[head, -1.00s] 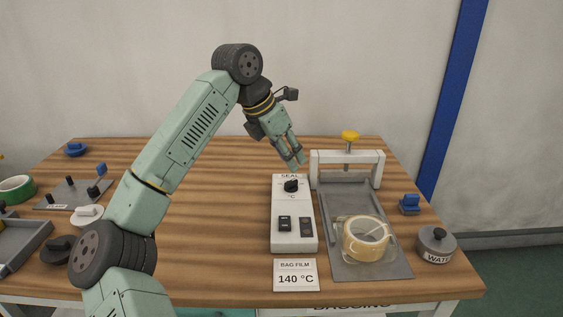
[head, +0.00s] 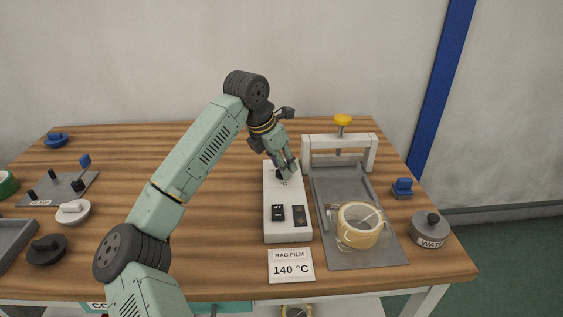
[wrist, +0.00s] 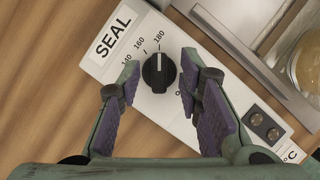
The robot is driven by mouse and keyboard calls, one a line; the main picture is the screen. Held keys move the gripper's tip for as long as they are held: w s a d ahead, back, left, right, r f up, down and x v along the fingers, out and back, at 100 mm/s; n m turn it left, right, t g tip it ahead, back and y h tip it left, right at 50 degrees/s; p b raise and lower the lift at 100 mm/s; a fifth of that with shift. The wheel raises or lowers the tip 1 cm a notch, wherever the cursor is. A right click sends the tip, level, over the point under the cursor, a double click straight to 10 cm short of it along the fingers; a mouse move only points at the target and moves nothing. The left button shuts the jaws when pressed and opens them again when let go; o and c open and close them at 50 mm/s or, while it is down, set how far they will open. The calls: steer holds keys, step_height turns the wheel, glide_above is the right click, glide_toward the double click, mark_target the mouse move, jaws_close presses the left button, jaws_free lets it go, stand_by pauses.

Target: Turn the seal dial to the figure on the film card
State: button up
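The black seal dial (wrist: 159,72) sits on the white SEAL panel (wrist: 118,33). Its white mark points up in the wrist view, roughly toward the 180 figure; the 140 and 160 figures are to the left. My gripper (wrist: 160,76) is open, with one finger on each side of the dial and visible gaps to it. In the head view my gripper (head: 287,170) is at the far end of the panel (head: 287,228) and partly hides the dial. The film card (head: 291,265) reads "BAG FILM 140 °C" and lies in front of the panel.
A WATER pot (head: 430,231) stands farther right.

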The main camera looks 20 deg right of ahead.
steer(key=shift+d+f, duration=0.1)
steer(key=shift+f, duration=0.1)
steer(key=shift+w, duration=0.1)
jaws_close()
stand_by(0.4)
